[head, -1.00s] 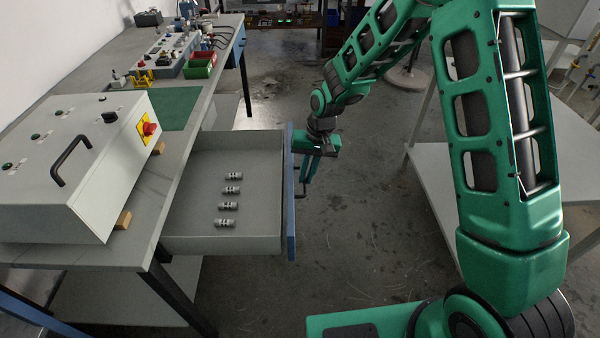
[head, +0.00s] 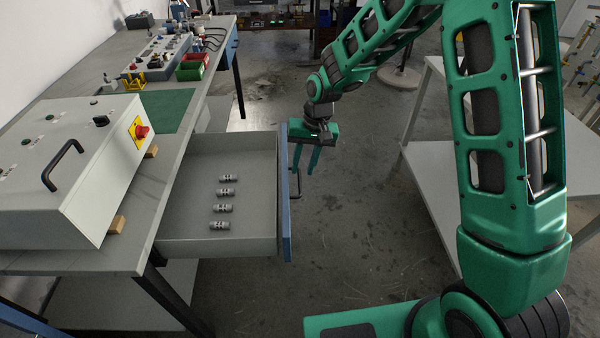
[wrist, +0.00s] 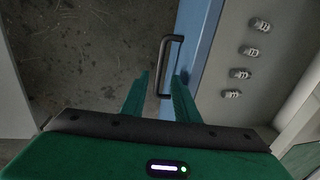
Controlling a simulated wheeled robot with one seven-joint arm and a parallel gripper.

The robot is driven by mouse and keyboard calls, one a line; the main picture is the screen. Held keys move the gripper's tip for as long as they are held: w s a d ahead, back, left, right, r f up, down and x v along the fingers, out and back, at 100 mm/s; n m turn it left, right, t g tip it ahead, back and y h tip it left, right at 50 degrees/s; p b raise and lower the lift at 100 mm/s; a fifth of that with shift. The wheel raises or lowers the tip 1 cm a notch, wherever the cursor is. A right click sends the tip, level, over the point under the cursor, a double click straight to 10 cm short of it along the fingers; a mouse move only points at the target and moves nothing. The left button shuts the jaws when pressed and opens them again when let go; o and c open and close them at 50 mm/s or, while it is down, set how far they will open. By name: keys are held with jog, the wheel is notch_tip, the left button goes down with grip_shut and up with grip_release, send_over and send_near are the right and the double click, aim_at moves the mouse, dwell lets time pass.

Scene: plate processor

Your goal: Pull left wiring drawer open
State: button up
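The wiring drawer (head: 180,243) stands pulled out from under the bench on the left. Its blue front (head: 285,200) faces right and carries a dark bar handle (head: 297,184). Several grey metal fittings (head: 222,208) lie in a row inside it. My green gripper (head: 304,172) is beside the upper part of the drawer front. In the wrist view the two fingers (wrist: 160,95) are apart, with the handle (wrist: 169,65) showing beyond and between them. The fingers are not closed on the handle.
A control box (head: 70,170) with a red knob sits on the bench above the drawer. A green mat (head: 165,108) and red and green bins (head: 192,67) lie further back. A pale table (head: 440,180) stands at the right. The floor between is clear.

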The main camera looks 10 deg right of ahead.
notch_tip(320, 180, up, 7)
jog(key=d, duration=0.1)
jog(key=shift+d+f, duration=0.15)
jog(key=shift+w, duration=0.1)
jog(key=s+d+r+m+h, duration=0.1)
jog(key=s+d+r, duration=0.25)
jog(key=d, duration=0.35)
jog(key=s+d+r+m, duration=0.1)
jog(key=s+d+r, duration=0.2)
jog(key=s+d, duration=0.3)
jog(key=s+d+r+m+h, duration=0.1)
jog(key=s+d+r, duration=0.2)
jog(key=d, duration=0.5)
jog(key=s+d+r+m, duration=0.1)
jog(key=s+d, duration=0.3)
jog(key=s, duration=0.7)
jog(key=s+d+m, duration=0.1)
jog(key=s+d, duration=0.4)
jog(key=s, duration=0.6)
jog(key=shift+d+r+m, duration=0.2)
jog(key=shift+r+m, duration=0.15)
jog(key=shift+m, duration=0.05)
